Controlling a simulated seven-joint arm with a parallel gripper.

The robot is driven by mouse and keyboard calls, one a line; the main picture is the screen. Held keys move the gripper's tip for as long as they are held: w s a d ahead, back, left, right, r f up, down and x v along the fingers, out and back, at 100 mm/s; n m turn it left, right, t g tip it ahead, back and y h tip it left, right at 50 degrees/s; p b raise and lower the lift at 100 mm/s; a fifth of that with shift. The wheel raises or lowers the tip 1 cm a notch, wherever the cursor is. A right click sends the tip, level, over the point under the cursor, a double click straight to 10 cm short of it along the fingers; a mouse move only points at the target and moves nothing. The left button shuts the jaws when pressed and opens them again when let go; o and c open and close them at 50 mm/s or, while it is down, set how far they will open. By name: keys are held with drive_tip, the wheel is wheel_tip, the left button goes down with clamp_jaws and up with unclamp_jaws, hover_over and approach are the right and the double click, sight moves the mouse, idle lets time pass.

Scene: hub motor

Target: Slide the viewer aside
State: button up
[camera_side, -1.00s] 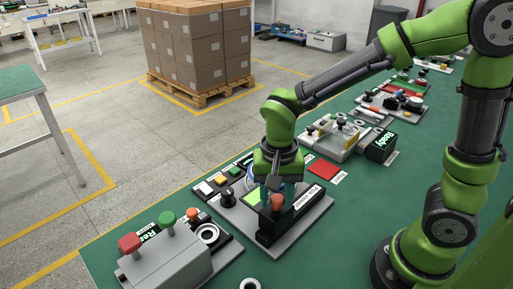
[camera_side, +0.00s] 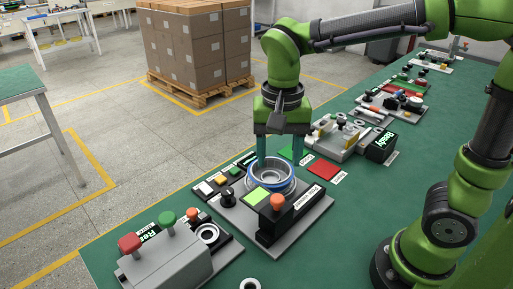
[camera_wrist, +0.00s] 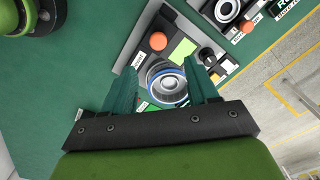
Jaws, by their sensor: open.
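A round silver hub with a blue rim (camera_side: 270,178) sits at the back of a grey base plate (camera_side: 318,212). I cannot tell for sure which part is the viewer. My gripper (camera_side: 280,158) points down above the hub, open, with its teal fingers apart. In the wrist view the hub (camera_wrist: 167,84) shows between the fingertips (camera_wrist: 160,72), with the green screen (camera_wrist: 183,51) and orange knob (camera_wrist: 158,41) beyond. Contact with the hub is unclear.
A grey box with red and green buttons (camera_side: 168,255) stands at the front left. A row of small buttons (camera_side: 220,180) lies left of the hub. A red plate (camera_side: 323,173) and a grey fixture (camera_side: 338,138) stand behind right. Green table shows free at the front right.

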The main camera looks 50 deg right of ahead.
wheel_tip(320, 180, up, 6)
idle(0.5)
drive_tip(key=s+d+f+n+t+y, duration=0.2)
drive_tip(key=s+d+f+n+t, duration=0.2)
drive_tip(key=s+d+n+t, duration=0.1)
drive_tip(key=s+d+t, duration=0.1)
drive_tip(key=d+t, duration=0.1)
drive_tip(key=d, duration=0.1)
drive_tip(key=shift+d, duration=0.15)
